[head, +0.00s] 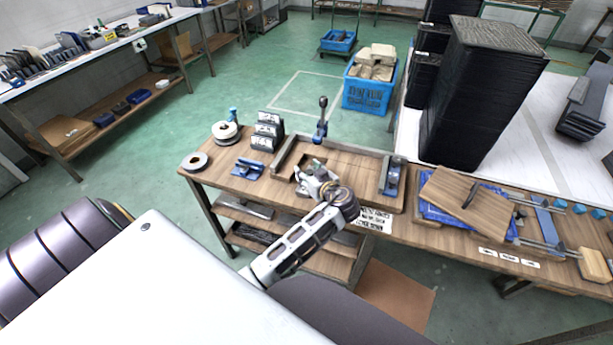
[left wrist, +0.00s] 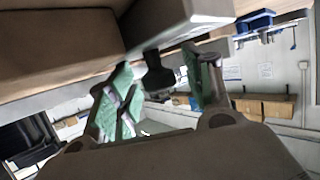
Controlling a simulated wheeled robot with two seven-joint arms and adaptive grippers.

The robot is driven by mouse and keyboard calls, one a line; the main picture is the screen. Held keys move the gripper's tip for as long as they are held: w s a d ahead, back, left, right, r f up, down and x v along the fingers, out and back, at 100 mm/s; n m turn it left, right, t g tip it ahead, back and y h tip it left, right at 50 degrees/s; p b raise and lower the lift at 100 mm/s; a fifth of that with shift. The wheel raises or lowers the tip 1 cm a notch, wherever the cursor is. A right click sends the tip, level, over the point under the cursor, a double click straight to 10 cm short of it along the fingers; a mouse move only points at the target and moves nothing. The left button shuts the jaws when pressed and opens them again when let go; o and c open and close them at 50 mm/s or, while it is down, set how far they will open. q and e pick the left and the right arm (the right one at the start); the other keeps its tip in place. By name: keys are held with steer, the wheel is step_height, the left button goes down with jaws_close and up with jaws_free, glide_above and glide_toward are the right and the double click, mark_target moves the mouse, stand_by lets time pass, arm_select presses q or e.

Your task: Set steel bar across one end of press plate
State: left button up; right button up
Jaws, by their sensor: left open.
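My left gripper (head: 314,182) is over the front middle of a wooden board fixture (head: 345,157) on the near bench. The left wrist view shows its two green-padded fingers (left wrist: 165,92) apart. A small dark object (left wrist: 158,76) shows between the fingers; I cannot tell whether they touch it. A dark grey bar (head: 284,153) lies along the board's left end. Another grey bar with blue parts (head: 391,177) lies at its right end. I cannot tell which is the steel bar. My right gripper is not in view.
Black blocks (head: 267,131), tape rolls (head: 226,131) and a blue clamp (head: 247,168) stand on the bench's left. A toggle lever (head: 321,121) rises behind the board. A tall black tray stack (head: 483,90) stands at the back right. Blue-ended tools lie at the far right.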

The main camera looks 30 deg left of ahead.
arm_select(q)
steer(key=shift+s+d+r, duration=0.1)
steer(key=shift+s+d, duration=0.05)
steer(key=shift+d, duration=0.05)
steer(key=shift+a, duration=0.1)
steer(key=c, duration=0.8)
steer(key=shift+c, duration=1.4)
jaws_close()
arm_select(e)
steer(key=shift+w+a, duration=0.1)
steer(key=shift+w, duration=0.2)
